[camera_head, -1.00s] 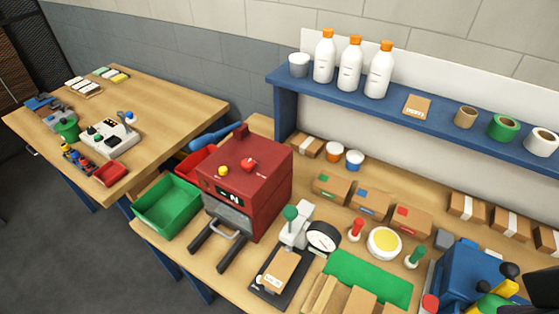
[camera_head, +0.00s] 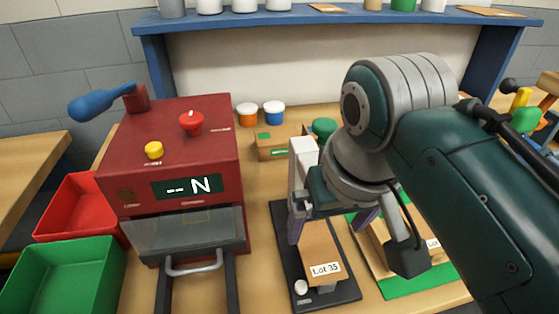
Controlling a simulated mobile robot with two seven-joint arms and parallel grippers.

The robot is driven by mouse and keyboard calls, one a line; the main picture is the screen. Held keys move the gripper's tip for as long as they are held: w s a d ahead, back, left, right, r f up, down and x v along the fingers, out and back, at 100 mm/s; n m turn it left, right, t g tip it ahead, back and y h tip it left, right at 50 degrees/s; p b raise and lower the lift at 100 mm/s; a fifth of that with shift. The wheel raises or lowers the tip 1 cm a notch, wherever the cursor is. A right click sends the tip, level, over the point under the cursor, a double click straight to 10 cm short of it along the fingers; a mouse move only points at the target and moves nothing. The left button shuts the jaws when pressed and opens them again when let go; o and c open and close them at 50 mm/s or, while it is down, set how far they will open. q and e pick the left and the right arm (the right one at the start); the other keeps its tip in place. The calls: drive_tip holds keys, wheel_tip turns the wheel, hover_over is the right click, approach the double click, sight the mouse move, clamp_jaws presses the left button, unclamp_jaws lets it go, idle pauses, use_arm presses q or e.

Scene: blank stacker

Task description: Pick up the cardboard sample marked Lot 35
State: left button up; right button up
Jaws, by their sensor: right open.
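The cardboard sample (camera_head: 318,247) is a tan piece with a white label reading Lot 35. It lies on the black base plate (camera_head: 347,293) of a small bench device with a pale upright post (camera_head: 303,150). My right gripper (camera_head: 329,231) is over the far part of the sample, pointing down. It is open, with one finger to the left of the sample and the other to its right. I cannot tell whether the fingers touch it. My right wrist and forearm hide much of the device. My left gripper is not in view.
A red machine (camera_head: 170,150) with a "-- N" display stands left of the sample. A red bin (camera_head: 75,215) and a green bin (camera_head: 65,275) are further left. A green mat (camera_head: 420,281) with cardboard pieces lies right. A blue shelf (camera_head: 320,17) runs along the back.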

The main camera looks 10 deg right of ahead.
sight(318, 249)
drive_tip(key=x, duration=0.2)
drive_tip(key=shift+d+f, duration=0.15)
drive_tip(key=shift+f, duration=0.2)
drive_tip(key=b+x, duration=0.1)
drive_tip(key=x, duration=0.3)
drive_tip(key=shift+w+f+b, duration=0.1)
drive_tip(key=shift+f+b, duration=0.1)
drive_tip(key=shift+b, duration=0.2)
